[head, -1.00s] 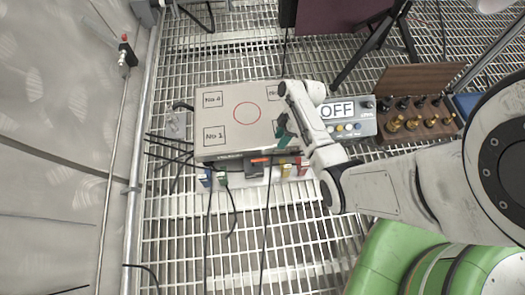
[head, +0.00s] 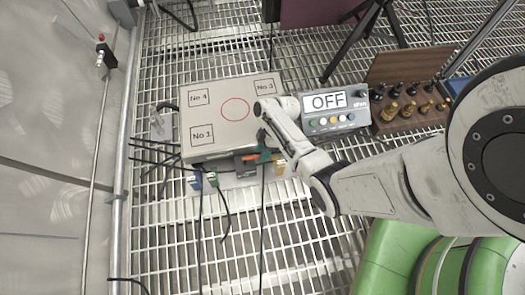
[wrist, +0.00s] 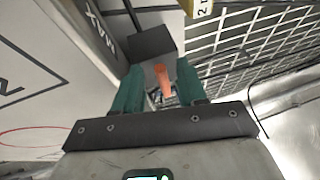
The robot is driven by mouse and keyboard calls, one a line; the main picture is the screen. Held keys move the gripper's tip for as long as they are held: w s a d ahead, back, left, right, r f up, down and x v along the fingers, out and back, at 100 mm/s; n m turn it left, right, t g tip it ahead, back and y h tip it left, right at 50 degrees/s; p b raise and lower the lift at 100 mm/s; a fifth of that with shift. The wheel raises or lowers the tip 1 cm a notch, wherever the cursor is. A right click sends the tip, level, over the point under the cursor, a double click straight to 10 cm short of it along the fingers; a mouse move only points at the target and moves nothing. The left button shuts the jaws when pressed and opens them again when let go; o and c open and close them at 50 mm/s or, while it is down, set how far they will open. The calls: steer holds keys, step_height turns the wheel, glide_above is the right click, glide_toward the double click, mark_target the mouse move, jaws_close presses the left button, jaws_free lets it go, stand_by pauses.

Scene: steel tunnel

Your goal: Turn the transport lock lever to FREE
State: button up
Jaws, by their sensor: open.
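The transport lock lever is an orange handle (head: 250,157) at the front edge of the grey box (head: 222,118), by a dark block. In the wrist view the orange lever (wrist: 162,80) shows between my two green fingers, with the dark block (wrist: 152,43) just beyond it. My gripper (head: 264,146) is at the box's front right edge, over the lever. In the wrist view my gripper (wrist: 160,85) is open, with a finger on each side of the lever. I cannot tell whether either finger touches it. No FREE marking is readable.
A display unit reading OFF (head: 326,107) stands right of the box. A wooden rack (head: 408,100) with brass and black pieces is farther right. Cables (head: 201,230) hang from the box's front over the grating floor (head: 300,240). A pale wall (head: 50,150) is at the left.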

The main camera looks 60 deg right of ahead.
jaws_close()
steer(key=shift+s, duration=0.1)
stand_by(0.4)
steer(key=a+m+t+h+p, duration=0.2)
steer(key=a+m+h+p, duration=0.4)
steer(key=m, duration=1.2)
steer(key=shift+w+a+h+p, duration=0.35)
steer(key=shift+a+p, duration=0.7)
steer(key=shift+a, duration=0.95)
